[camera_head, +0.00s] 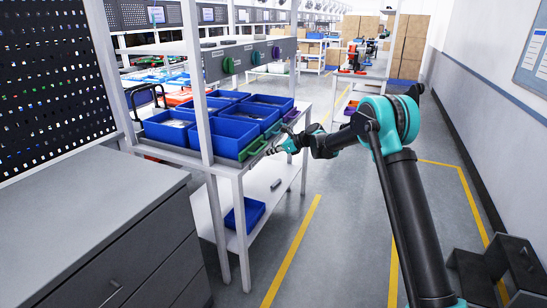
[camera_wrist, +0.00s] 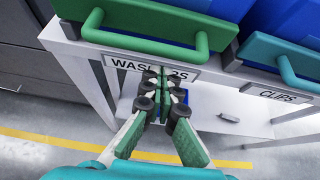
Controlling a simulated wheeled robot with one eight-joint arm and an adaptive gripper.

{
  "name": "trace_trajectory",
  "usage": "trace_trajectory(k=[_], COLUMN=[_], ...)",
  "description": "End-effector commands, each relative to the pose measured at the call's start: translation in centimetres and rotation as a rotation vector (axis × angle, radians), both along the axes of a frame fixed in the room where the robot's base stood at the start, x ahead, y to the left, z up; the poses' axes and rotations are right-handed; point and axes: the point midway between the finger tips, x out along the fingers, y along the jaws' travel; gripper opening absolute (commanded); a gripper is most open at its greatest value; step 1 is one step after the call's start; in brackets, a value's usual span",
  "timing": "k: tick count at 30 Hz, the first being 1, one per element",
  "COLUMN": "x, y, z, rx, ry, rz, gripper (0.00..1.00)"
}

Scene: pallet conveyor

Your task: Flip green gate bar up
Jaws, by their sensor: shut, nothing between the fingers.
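The green gate bar (camera_head: 253,149) is at the front edge of the shelf, before a blue bin. In the wrist view the green gate bar (camera_wrist: 147,42) spans the upper left as a U-shaped handle on a green strip. A label reading WASHERS, partly covered by my fingers, is on the shelf edge below it. My gripper (camera_wrist: 162,78) is shut and empty, its fingertips before that label and just below the bar in the picture; I cannot tell whether they touch. In the head view my gripper (camera_head: 271,151) is just right of the green bar.
A teal gate bar (camera_wrist: 287,72) over a CLIPS label is to the right, and a purple one (camera_head: 290,115) is farther along. Blue bins (camera_head: 222,136) fill the shelf. A grey cabinet (camera_head: 100,235) stands at left; the aisle floor at right is open.

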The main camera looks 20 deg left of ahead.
Motion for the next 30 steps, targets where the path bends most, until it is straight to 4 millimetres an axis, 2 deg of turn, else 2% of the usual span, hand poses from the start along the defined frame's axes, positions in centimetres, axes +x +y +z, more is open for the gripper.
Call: trace_trajectory(k=[6,20,30], x=[0.0,0.0,-0.2], y=[0.2,0.2,0.3], z=[1.1,1.4,3.6], rx=[0.000,-0.001,-0.014], ry=[0.000,-0.014,-0.175], rz=[0.000,0.000,0.001], gripper=[0.00,0.00,0.00])
